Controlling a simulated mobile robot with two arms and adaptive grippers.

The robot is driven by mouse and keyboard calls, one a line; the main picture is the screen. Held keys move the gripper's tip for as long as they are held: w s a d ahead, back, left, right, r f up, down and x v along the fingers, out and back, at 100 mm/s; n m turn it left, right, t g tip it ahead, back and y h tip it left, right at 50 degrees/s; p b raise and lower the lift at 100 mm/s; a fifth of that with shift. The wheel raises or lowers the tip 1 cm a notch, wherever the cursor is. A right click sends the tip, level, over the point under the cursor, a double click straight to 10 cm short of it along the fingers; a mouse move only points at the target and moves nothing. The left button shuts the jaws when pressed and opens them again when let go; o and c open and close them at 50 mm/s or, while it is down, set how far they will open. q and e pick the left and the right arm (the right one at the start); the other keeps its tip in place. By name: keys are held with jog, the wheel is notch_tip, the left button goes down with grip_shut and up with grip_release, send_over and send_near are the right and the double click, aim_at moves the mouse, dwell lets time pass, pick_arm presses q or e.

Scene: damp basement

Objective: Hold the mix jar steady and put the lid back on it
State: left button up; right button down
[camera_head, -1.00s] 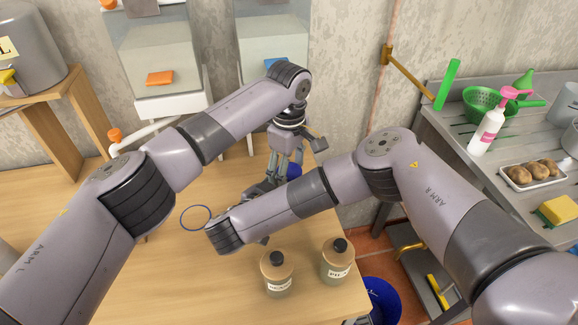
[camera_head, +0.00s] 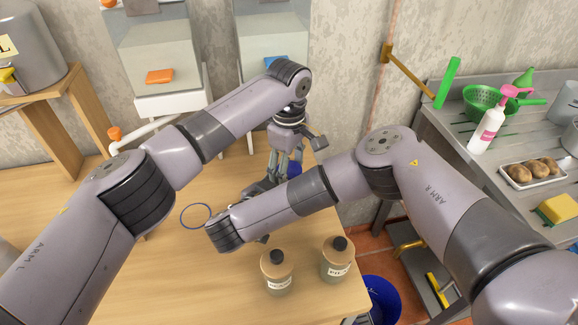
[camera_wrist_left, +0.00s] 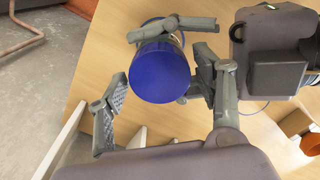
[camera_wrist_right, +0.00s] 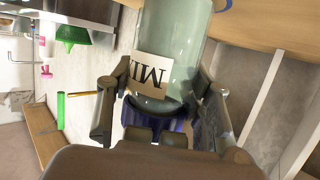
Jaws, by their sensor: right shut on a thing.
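The blue lid (camera_wrist_left: 160,70) is at the top of the mix jar, whose pale glass body with its label (camera_wrist_right: 165,75) shows upside down in the right wrist view. I cannot tell whether the lid is fully seated. My right gripper (camera_wrist_right: 160,105) is shut on the jar, one finger on each side below the lid. My left gripper (camera_wrist_left: 170,105) is open, its fingers spread apart on either side of the lid with gaps visible. In the head view the lid (camera_head: 294,170) shows beneath my left gripper; my right gripper (camera_head: 263,188) and arm hide most of the jar.
A blue ring (camera_head: 195,216) is marked on the wooden table (camera_head: 190,270). Two labelled bottles with black caps (camera_head: 277,270) (camera_head: 337,258) stand near the table's front right edge. A blue bucket (camera_head: 381,300) is on the floor. The table's left part is clear.

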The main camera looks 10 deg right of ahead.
pick_arm(q)
jog(key=shift+o, duration=0.3)
jog(key=shift+r, duration=2.25)
jog(key=o, duration=0.6)
notch_tip(320, 180, up, 12)
